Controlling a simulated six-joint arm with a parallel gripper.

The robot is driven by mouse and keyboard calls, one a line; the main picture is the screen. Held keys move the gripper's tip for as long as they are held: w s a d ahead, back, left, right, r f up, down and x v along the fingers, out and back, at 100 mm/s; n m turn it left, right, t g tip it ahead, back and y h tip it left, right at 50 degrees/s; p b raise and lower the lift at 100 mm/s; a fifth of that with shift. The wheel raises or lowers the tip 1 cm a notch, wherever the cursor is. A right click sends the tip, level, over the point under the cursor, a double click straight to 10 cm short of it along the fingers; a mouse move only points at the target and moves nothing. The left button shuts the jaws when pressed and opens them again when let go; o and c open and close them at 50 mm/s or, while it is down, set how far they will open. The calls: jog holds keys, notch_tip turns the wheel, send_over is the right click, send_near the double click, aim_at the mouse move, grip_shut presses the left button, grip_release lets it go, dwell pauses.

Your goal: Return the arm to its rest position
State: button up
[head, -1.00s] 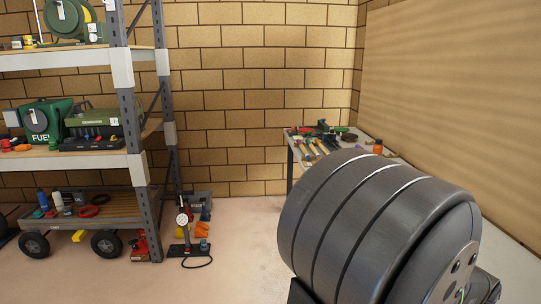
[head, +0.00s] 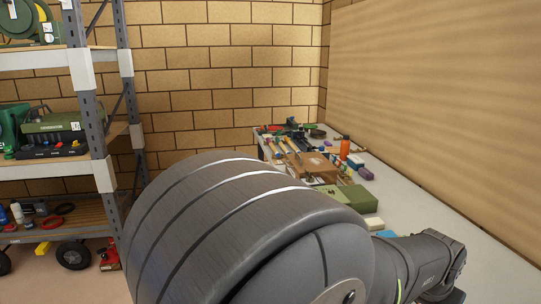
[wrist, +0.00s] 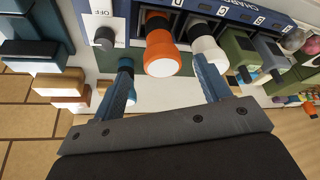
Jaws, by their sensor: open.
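My gripper (wrist: 162,62) shows in the wrist view with its two blue fingers apart. An orange cylindrical thing with a dark neck (wrist: 161,53) appears between the fingertips in the picture. I cannot tell how far off it is, and no grip on it shows. A white cylindrical thing (wrist: 207,45) is beside the right finger. In the head view my large dark grey arm joint (head: 250,235) fills the lower middle. My fingers cannot be made out there.
A long bench (head: 420,222) along the right wall carries tools, an orange bottle (head: 345,148), a brown box (head: 308,167) and a green box (head: 357,198). A shelf rack (head: 85,95) stands left. A blue lettered panel (wrist: 232,12) is close in the wrist view.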

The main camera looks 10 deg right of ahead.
jog(key=x, duration=0.8)
jog(key=shift+d+f, duration=0.1)
jog(key=shift+f, duration=0.3)
jog(key=shift+w+d, duration=0.15)
notch_tip(320, 180, up, 3)
jog(key=shift+r, duration=0.25)
jog(key=shift+s+r, duration=0.55)
jog(key=shift+s, duration=0.25)
jog(key=o, duration=0.7)
jog(key=shift+c, duration=0.2)
